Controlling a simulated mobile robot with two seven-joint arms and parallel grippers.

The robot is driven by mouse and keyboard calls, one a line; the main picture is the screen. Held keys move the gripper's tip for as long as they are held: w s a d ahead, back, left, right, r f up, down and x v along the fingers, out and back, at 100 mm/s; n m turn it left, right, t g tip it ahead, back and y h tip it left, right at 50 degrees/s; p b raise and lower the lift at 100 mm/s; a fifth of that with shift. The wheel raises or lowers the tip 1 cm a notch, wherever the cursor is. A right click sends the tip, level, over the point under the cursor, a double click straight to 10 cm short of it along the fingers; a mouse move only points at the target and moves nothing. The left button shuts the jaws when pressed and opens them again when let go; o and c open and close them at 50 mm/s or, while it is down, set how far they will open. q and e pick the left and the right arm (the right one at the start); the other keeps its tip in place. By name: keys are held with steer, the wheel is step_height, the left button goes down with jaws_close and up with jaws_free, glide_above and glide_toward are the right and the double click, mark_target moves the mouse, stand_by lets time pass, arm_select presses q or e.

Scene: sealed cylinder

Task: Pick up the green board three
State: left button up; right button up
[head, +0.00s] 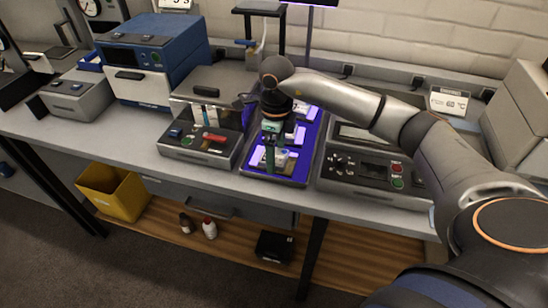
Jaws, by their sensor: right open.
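My right arm reaches in from the right, and its gripper (270,150) points down over a blue-lit tray (297,174) on the bench. The gripper is open. Small boards lie in the tray between lilac holders; one board (281,160) shows at the near end, close to the fingers. Green shows just under my wrist, but I cannot tell whether it is a board or part of the gripper. The wrist and fingers hide part of the tray. Which board is number three cannot be read. My left gripper is not in view.
A device with a red handle (214,138) stands left of the tray, and a control unit (370,170) with red and green buttons stands right. A blue and white machine (150,60) is at the back left. A yellow bin (113,192) and bottles (209,228) are on the lower shelf.

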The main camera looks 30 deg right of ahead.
steer(key=shift+f, duration=0.1)
steer(key=shift+c, duration=0.4)
steer(key=c, duration=1.1)
